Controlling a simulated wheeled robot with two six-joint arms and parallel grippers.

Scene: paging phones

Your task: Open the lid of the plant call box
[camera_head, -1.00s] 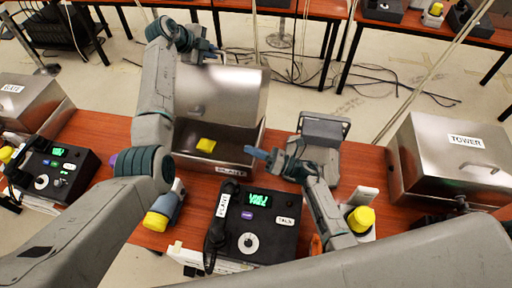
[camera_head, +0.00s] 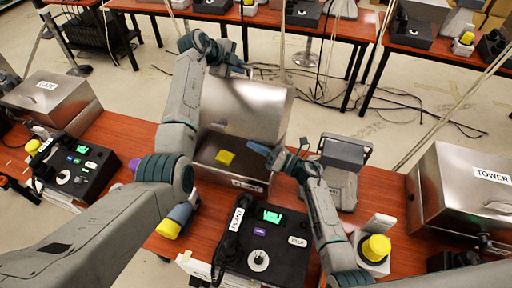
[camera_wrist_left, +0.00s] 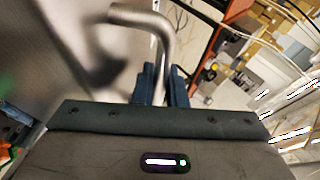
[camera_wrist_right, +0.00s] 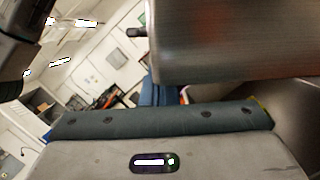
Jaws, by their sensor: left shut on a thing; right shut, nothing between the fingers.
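The plant call box (camera_head: 222,179) is a steel box labelled PLANT, mid-table. Its lid (camera_head: 260,108) stands raised at the back, and a yellow piece (camera_head: 225,157) shows inside. My left gripper (camera_head: 238,66) is at the lid's upper edge. In the left wrist view its fingers (camera_wrist_left: 163,88) are shut on the bent metal handle (camera_wrist_left: 150,22). My right gripper (camera_head: 260,150) is shut and empty at the right side of the opening, in front of the lid. In the right wrist view a steel panel (camera_wrist_right: 230,45) is close above its fingers (camera_wrist_right: 158,92); contact is unclear.
The black PLANT phone (camera_head: 280,248) stands in front of the box. A grey stand (camera_head: 343,165) is to the right, near a yellow-topped button (camera_head: 376,247). The TOWER box (camera_head: 465,185) is at the right, and another steel box (camera_head: 50,100) at the left.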

